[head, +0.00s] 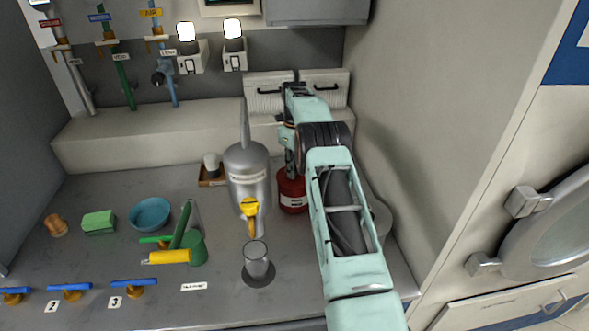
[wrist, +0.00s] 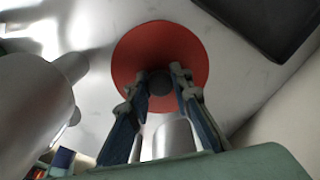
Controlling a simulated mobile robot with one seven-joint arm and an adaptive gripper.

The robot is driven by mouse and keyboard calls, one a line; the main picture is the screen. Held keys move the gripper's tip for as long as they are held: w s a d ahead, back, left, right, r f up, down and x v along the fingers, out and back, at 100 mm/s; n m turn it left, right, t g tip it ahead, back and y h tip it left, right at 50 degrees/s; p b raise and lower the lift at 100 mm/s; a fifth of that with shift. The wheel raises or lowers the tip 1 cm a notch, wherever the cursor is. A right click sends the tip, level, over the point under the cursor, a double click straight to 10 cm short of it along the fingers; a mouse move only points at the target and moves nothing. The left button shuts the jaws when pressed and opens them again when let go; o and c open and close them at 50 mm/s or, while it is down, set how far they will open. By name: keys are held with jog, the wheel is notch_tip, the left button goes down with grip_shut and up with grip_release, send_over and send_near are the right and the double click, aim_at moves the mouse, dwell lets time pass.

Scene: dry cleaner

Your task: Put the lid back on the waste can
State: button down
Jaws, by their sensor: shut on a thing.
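The red waste can (head: 292,191) with a white label stands on the grey counter, right of the silver tank, partly hidden by my arm. My gripper (head: 290,170) is over the can's top. In the wrist view my gripper (wrist: 161,80) is shut on the dark knob (wrist: 159,84) of a round red lid (wrist: 160,42). The lid looks flat and covers the can's body from above. I cannot tell whether it rests on the rim or hangs just above it.
The silver tank (head: 247,168) with a yellow-handled tap (head: 250,208) stands close left of the can. A metal cup (head: 257,262) is in front. A wall is close right.

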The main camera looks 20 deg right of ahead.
jog(key=shift+f, duration=0.15)
dwell(0.6)
jog(key=c, duration=1.7)
grip_release()
jog(key=shift+o, duration=0.9)
jog(key=o, duration=0.4)
jog(key=shift+c, duration=0.2)
jog(key=shift+r+p, duration=2.1)
jog(key=shift+r, duration=1.4)
